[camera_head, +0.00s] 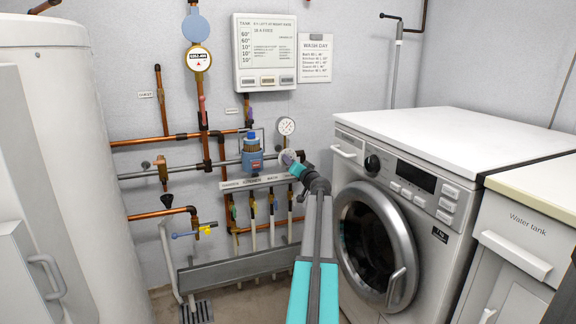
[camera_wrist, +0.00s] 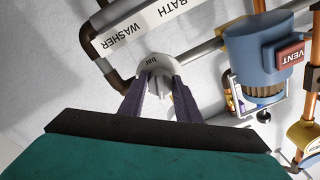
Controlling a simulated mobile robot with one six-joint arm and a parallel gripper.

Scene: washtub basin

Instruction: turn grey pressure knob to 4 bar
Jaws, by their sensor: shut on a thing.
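The grey pressure knob (camera_wrist: 158,67) shows in the wrist view, with "bar" printed on its face. My gripper (camera_wrist: 158,82) has its two dark fingers shut on the knob's raised grip. In the head view my gripper (camera_head: 295,165) reaches the pipework below the round white pressure gauge (camera_head: 286,126), and it hides most of the knob (camera_head: 284,157). The gauge's needle and the knob's setting are too small to read.
A blue filter housing (camera_head: 252,156) marked VENT (camera_wrist: 291,56) is beside the knob. A label strip (camera_head: 254,182) and several valves on copper pipes are below. The washing machine (camera_head: 385,210) stands close on the right, a white tank (camera_head: 50,130) on the left.

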